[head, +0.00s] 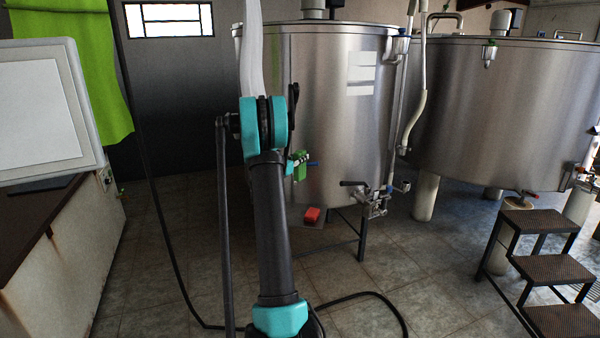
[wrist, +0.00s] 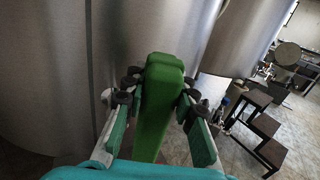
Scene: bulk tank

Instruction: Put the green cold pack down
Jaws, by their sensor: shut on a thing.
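The green cold pack (wrist: 160,100) stands between the fingers of my gripper (wrist: 158,88) in the wrist view. The fingers press on it from both sides, and its far end reaches past the fingertips. In the head view the green cold pack (head: 300,172) shows as a small green patch just right of my arm, in front of the round steel tank (head: 335,120). My arm hides most of the gripper there. No surface shows directly under the pack.
A small red object (head: 311,215) is low down by the tank's legs. A second steel tank (head: 500,110) and dark steps (head: 540,268) stand at the right. A worn counter (head: 60,245) is at the left. A black hose (head: 365,296) lies on the tiled floor.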

